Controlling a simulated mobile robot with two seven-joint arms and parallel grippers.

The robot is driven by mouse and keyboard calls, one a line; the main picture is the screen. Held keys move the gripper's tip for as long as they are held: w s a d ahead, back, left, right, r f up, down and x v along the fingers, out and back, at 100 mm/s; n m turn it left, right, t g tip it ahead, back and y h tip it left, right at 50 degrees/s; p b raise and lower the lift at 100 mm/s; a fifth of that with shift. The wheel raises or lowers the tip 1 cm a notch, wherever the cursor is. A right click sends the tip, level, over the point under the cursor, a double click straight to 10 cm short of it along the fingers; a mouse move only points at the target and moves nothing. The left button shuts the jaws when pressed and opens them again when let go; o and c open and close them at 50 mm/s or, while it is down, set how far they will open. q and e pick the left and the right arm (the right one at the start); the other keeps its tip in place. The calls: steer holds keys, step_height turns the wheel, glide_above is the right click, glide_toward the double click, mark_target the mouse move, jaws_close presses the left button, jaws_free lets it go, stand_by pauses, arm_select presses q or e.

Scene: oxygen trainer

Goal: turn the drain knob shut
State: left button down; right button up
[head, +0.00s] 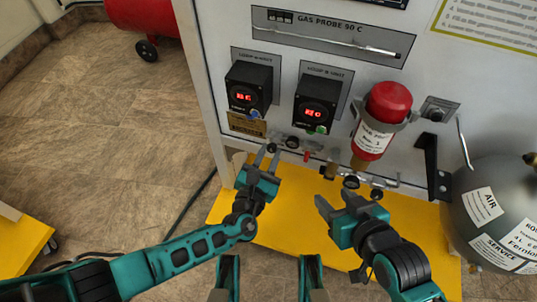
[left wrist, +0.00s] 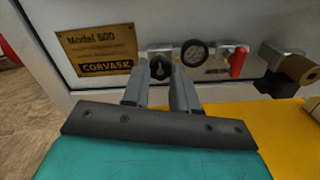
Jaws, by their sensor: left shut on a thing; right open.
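My right gripper (head: 335,197) is open and empty, in front of the panel over the yellow base.
Right of the knob are a round dark gauge (left wrist: 195,53), a red lever (left wrist: 238,61) and a brass valve (left wrist: 298,67). A red bottle (head: 376,121) hangs above my right gripper. A grey air tank (head: 512,190) stands right. Floor at left is mostly clear.

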stand_by(0.5)
arm_select(q)
steer(key=c, duration=0.9)
jaws_free()
arm_select(e)
steer(key=shift+s+f, duration=0.1)
